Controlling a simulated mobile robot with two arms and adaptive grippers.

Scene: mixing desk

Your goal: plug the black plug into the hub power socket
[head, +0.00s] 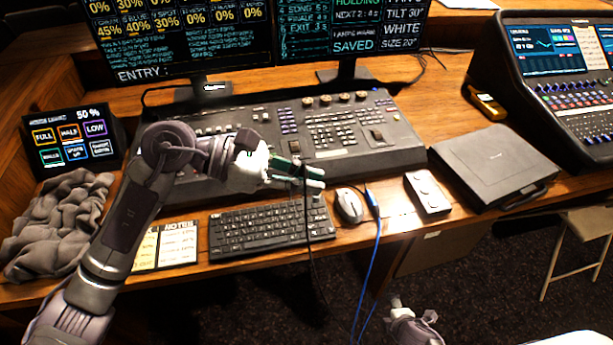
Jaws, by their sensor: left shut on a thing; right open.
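My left gripper (312,178) reaches in from the left over the back edge of the keyboard, its fingers pointing right. It is shut on the black plug, which is mostly hidden between the fingers. The plug's black cable (309,235) hangs from there across the keyboard and over the desk's front edge. A small pale grey box (428,191) with round marks on top lies to the right of the gripper, apart from it. I cannot tell whether it is the hub, and no power socket can be made out. My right gripper (413,312) is open and low, in front of the desk.
The keyboard (265,229) lies below the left gripper. A mouse (349,206) and a blue cable (374,240) lie between it and the grey box. A black case (494,163) is at the right. The lighting console (345,135) stands behind. Grey cloth (58,225) lies left.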

